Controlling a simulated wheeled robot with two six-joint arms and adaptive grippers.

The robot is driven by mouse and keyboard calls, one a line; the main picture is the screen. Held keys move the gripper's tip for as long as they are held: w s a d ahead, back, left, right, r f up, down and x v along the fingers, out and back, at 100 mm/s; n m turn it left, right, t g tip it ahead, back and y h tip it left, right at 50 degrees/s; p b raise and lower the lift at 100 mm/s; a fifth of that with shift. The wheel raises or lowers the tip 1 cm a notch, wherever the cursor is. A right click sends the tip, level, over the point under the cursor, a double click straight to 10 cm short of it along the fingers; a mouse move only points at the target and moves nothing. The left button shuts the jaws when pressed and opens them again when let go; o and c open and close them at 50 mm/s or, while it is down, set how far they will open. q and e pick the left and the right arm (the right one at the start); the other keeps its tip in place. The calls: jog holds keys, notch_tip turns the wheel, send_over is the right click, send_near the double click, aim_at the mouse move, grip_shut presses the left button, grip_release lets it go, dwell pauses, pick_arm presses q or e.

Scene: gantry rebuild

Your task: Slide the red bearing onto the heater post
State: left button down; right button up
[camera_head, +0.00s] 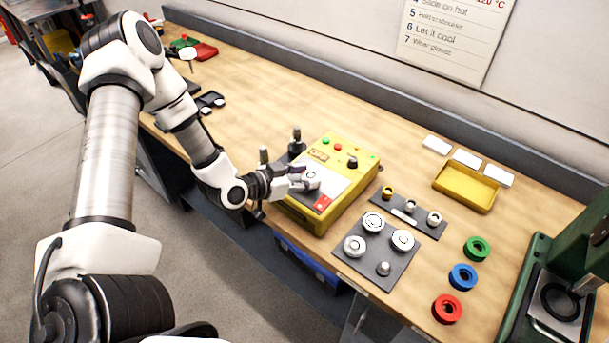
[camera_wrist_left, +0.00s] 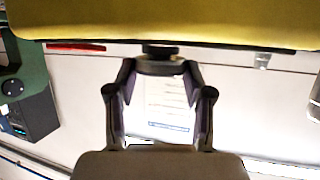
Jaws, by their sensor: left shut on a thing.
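The heater is a yellow box (camera_head: 349,190) with a light top plate, lights and a knob; it also fills the top edge of the left wrist view (camera_wrist_left: 160,20). Two dark upright posts, one of them a far post (camera_head: 297,135), stand at its left end; I cannot tell which is the heater post. My left gripper (camera_head: 302,179) is over the plate, shut on a small grey round thing (camera_head: 314,181). In the left wrist view it is a dark disc between the fingertips. A red ring (camera_head: 447,309) with a dark middle lies on the bench, apart from the gripper. My right gripper is not seen.
A blue ring (camera_head: 462,277) and a green ring (camera_head: 477,249) lie beside the red one. A dark mat (camera_head: 376,254) holds several silver bearings. A yellow tray (camera_head: 466,187) stands at the back right, and a green press (camera_head: 522,300) at the right edge.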

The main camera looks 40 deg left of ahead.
pick_arm(q)
jog(key=shift+f, duration=0.1)
jog(key=shift+c, duration=1.8)
grip_release()
notch_tip(320, 180, up, 10)
